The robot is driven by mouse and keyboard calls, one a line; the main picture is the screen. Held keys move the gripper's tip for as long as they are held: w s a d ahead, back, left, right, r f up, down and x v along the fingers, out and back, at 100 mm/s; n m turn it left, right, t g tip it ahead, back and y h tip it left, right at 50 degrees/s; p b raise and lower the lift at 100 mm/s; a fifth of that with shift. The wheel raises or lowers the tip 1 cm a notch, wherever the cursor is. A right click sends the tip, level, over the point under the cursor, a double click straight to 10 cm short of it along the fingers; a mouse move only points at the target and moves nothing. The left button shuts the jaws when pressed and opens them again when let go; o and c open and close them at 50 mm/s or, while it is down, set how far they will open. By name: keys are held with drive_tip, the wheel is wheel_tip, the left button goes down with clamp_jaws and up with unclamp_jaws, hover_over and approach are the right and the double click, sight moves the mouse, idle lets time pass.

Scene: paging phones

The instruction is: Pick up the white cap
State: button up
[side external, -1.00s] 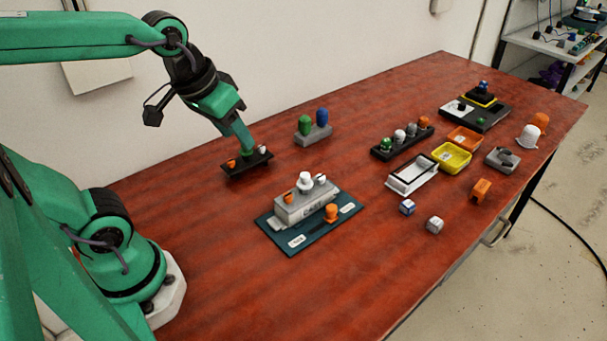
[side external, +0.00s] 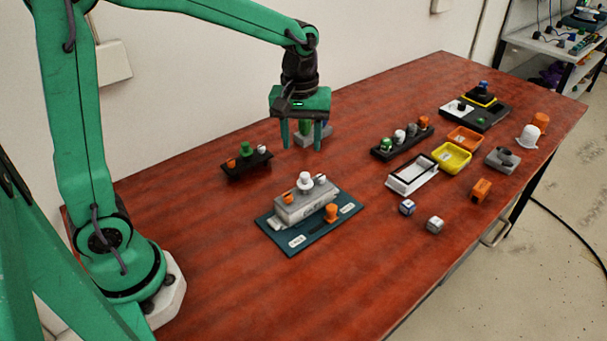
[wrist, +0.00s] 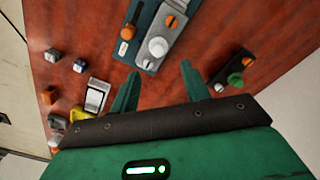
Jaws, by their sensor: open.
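A large white cap (side external: 305,181) stands upright on a grey block (side external: 306,205) on a teal mat (side external: 339,217); this cap also shows in the wrist view (wrist: 158,47). A smaller white cap (side external: 262,150) sits at the right end of a small black rack (side external: 248,166), beside a green cap (side external: 247,148). My gripper (side external: 302,148) is open and empty, fingers pointing down, above and behind the grey block in the side view. In the wrist view my open fingers (wrist: 160,72) lie either side of the block's near end. Nothing is between them.
An orange cap (side external: 331,212) stands on the mat. A grey stand (side external: 316,136) with a green and a blue cap is partly hidden behind my fingers. A black rack with several caps (side external: 402,143), trays and a white dome (side external: 528,137) stand right. The front left table is clear.

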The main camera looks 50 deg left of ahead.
sight(305, 175)
drive_tip(key=shift+w+d+f+n, duration=0.1)
drive_tip(key=shift+w+f+n, duration=0.2)
drive_tip(key=shift+w+f, duration=0.2)
drive_tip(key=shift+f, duration=0.15)
drive_tip(key=shift+s+f, duration=0.1)
drive_tip(key=shift+f, duration=3.65)
clamp_jaws()
